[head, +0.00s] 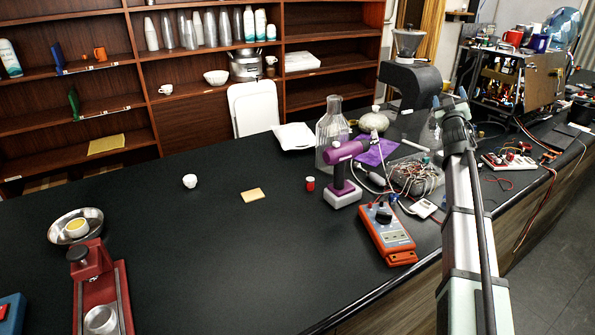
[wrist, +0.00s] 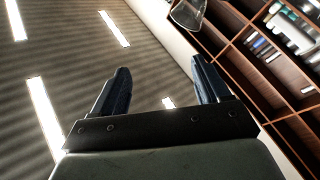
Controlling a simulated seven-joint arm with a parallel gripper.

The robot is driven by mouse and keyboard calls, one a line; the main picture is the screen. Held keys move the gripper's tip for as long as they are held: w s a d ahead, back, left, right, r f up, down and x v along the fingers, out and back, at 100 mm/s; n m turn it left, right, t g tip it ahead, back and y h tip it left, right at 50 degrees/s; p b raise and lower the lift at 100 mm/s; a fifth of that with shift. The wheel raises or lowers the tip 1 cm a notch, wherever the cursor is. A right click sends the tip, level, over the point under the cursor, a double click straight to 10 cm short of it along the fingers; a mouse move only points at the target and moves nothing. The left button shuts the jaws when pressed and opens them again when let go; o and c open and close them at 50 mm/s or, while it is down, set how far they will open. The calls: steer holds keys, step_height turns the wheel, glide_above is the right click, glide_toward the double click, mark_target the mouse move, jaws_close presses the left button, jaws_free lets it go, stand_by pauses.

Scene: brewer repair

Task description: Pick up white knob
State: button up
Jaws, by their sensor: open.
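A small white rounded object (head: 190,181) stands alone on the black counter (head: 150,235), left of the middle in the head view. It may be the white knob, but it is too small to tell it from a little cup. My gripper (head: 450,99) is raised at the right of the head view, far from the white object. In the wrist view my gripper (wrist: 160,66) is open, with nothing between its fingers. The wrist view faces the ceiling and shelves, so it does not show the counter.
A metal bowl (head: 62,228) and a red press (head: 101,290) are at left. The counter's front middle is clear.

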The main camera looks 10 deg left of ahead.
steer(key=s+a+r+n+y, duration=0.1)
steer(key=s+a+r+y, duration=0.15)
steer(key=a+r, duration=0.7)
steer(key=s+a+r+n+y, duration=0.1)
steer(key=s+a+r+y, duration=0.2)
steer(key=a, duration=1.2)
steer(key=s+a+r+n+y, duration=0.1)
steer(key=a+r+y, duration=0.2)
steer(key=a+r, duration=0.7)
steer(key=w+a+f+m+g+h, duration=0.1)
steer(key=w+a+f+g+h, duration=0.15)
steer(key=a+f, duration=0.8)
steer(key=n+g+h, duration=0.1)
steer(key=n+g, duration=0.7)
steer(key=g, duration=1)
glide_toward(190, 177)
steer(key=x, duration=0.3)
steer(key=shift+w+a+f, duration=0.1)
steer(key=shift+a+f, duration=0.05)
steer(key=shift+f, duration=0.05)
steer(key=shift+x, duration=2.95)
